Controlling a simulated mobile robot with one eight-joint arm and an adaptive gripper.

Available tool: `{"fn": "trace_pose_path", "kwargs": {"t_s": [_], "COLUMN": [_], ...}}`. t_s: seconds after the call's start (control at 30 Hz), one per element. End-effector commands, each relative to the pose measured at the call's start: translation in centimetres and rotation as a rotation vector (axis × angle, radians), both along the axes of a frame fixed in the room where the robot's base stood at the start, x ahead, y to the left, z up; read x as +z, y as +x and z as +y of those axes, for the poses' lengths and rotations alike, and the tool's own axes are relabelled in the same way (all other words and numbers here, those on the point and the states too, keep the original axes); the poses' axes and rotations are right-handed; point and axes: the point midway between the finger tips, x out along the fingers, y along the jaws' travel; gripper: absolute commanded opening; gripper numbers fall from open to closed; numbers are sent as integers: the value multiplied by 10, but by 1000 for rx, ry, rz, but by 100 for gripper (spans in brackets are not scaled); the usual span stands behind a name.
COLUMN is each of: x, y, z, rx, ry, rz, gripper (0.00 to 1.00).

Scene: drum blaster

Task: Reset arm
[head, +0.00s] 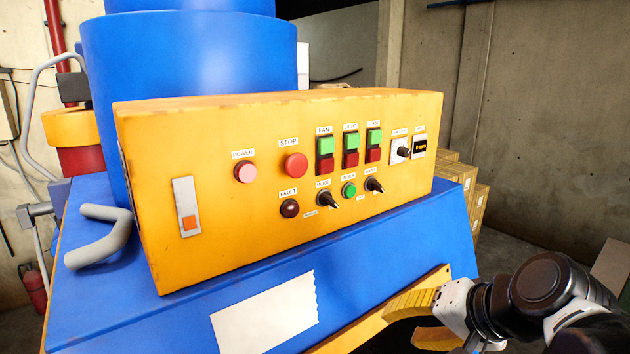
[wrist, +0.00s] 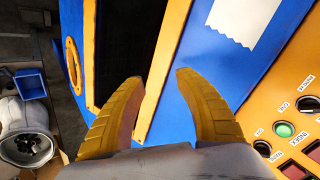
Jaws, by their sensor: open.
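My gripper (head: 400,322) is at the lower right in the head view, below the control panel and in front of the blue machine. Its two yellow fingers are spread apart and empty; they also show in the wrist view (wrist: 161,78). The yellow control panel (head: 215,240) carries a pink power button (head: 246,172), a red stop button (head: 294,166), several green and red switch pairs, and black knobs. In the wrist view, part of the panel (wrist: 285,85) and a green button (wrist: 284,129) lie to the right of the fingers. No contact with the panel shows.
The blue machine body (head: 130,310) bears a white sheet (head: 265,315) below the panel. A grey bent handle (head: 100,235) sticks out at left. Boxes (head: 480,205) stand behind at right. The wrist view shows a blue bin (wrist: 30,84) on the left.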

Motion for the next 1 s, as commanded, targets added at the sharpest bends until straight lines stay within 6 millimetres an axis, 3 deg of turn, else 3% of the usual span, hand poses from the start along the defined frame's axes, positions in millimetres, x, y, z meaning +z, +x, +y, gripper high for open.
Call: {"fn": "trace_pose_path", "kwargs": {"t_s": [0.1, 0.3, 0.67, 1.0], "x": [-40, -80, -183, -318], "y": [-35, -70, -68, -68], "z": [-6, -33, -36, -36], "rx": [114, 285, 280, 278], "ry": [-267, -664, -668, -667], "rz": [-9, -56, -53, -52], "gripper": [40, 40, 40, 40]}}
